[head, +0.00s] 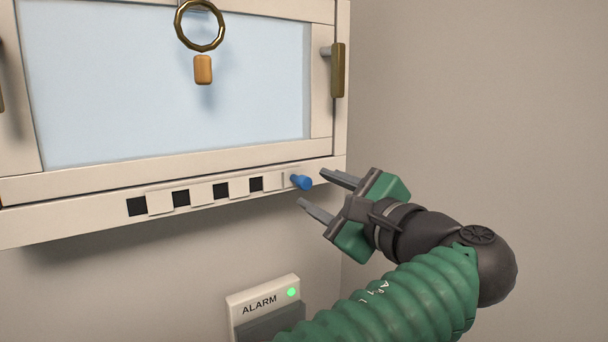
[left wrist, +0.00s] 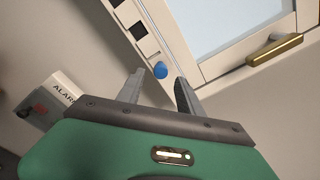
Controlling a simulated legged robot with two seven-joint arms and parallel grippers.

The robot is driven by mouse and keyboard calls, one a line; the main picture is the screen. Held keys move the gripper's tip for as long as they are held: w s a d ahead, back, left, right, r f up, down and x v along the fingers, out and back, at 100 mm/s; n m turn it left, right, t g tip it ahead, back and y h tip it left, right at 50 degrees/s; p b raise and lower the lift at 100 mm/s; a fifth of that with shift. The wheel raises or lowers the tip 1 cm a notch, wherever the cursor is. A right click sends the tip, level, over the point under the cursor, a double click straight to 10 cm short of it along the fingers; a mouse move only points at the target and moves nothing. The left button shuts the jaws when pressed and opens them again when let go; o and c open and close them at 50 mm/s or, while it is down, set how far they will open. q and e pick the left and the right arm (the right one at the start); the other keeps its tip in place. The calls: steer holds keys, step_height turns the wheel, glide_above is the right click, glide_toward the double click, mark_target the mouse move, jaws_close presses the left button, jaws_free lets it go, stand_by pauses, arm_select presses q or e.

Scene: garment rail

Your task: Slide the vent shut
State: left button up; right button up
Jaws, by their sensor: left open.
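The vent (head: 208,194) is a pale strip along the bottom of the window frame, with several dark square openings between pale slats. A blue knob (head: 302,182) sticks out at its right end. The knob also shows in the left wrist view (left wrist: 160,70), ahead of the fingertips and roughly between them. My left gripper (head: 311,188) is open and empty, just right of the knob, with its fingers pointing at it. In the left wrist view the fingers look apart from the knob. My right gripper is not in view.
A window with a pale pane (head: 170,85) sits above the vent, with a brass handle (head: 338,70) on its right. A ring (head: 200,26) with an orange pull (head: 203,70) hangs before the pane. An alarm box (head: 262,305) is on the wall below. The right wall is bare.

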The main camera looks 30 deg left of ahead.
mark_target(308, 184)
arm_select(q)
steer(key=x, duration=0.2)
steer(key=p+x, duration=0.1)
steer(key=x, duration=0.1)
steer(key=shift+a+r, duration=0.15)
steer(key=shift+r, duration=0.1)
steer(key=shift+a+f, duration=0.1)
steer(key=shift+a, duration=0.15)
steer(key=shift+w+a+f, duration=0.1)
steer(key=shift+w, duration=0.15)
jaws_close()
steer(key=shift+a, duration=0.1)
stand_by(0.6)
